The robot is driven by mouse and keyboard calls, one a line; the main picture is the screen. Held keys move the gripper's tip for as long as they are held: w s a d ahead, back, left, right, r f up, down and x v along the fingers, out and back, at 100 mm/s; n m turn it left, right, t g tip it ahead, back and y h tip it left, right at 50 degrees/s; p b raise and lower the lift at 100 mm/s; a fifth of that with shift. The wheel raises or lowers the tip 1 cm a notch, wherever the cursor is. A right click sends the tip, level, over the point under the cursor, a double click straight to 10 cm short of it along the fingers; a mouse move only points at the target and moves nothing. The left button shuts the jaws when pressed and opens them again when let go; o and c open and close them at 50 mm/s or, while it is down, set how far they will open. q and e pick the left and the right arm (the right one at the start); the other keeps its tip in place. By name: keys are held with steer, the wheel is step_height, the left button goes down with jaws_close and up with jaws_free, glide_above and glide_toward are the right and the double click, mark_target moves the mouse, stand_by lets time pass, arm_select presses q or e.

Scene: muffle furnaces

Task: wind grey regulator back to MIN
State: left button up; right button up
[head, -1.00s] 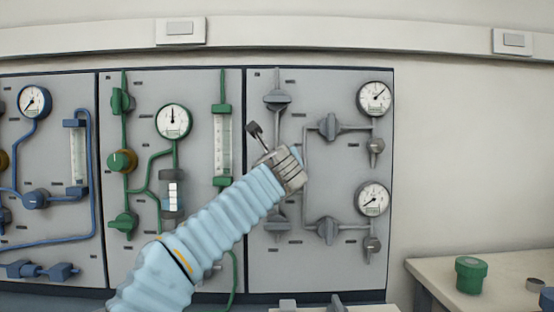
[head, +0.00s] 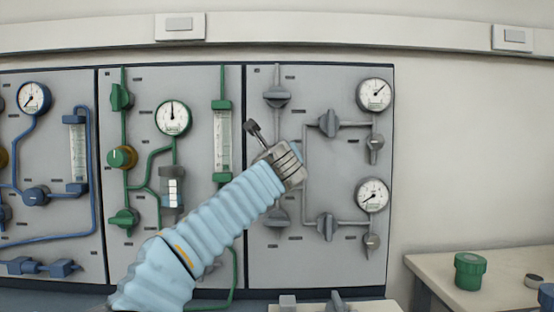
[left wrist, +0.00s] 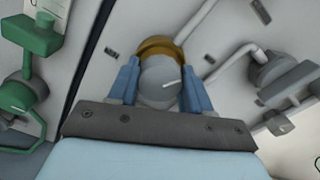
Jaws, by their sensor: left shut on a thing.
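The grey regulator (left wrist: 160,78) shows in the left wrist view as a round grey knob with a short white mark pointing right and slightly up. A brass-coloured ring (left wrist: 165,47) sits behind it. My left gripper (left wrist: 161,84) has its blue fingers on both sides of the knob, shut on it. In the head view my left gripper (head: 284,165) is against the grey panel (head: 340,265) and hides the regulator. The upper gauge (head: 374,94) has its needle toward the upper right. The lower gauge (head: 371,196) has its needle toward the lower left. My right gripper is not in view.
Grey valves (head: 328,124) and pipes surround the gripper on the panel. A green panel (head: 145,85) and a blue one stand to the left. A table (head: 425,262) at lower right bears a green container (head: 469,271).

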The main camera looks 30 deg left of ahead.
arm_select(q)
steer(key=n, duration=0.5)
steer(key=shift+n+b, duration=0.3)
steer(key=shift+b, duration=0.05)
steer(key=n+b, duration=0.1)
steer(key=n, duration=0.5)
steer(key=shift+f, duration=0.15)
steer(key=n+b, duration=0.2)
steer(key=n, duration=0.4)
steer(key=shift+f+n, duration=0.1)
steer(key=shift+n, duration=0.3)
steer(key=n+b, duration=0.1)
steer(key=n, duration=0.4)
steer(key=shift+n, duration=0.3)
steer(key=shift+f+b, duration=0.1)
steer(key=shift+b, duration=0.2)
steer(key=o, duration=1.1)
steer(key=shift+c, duration=0.2)
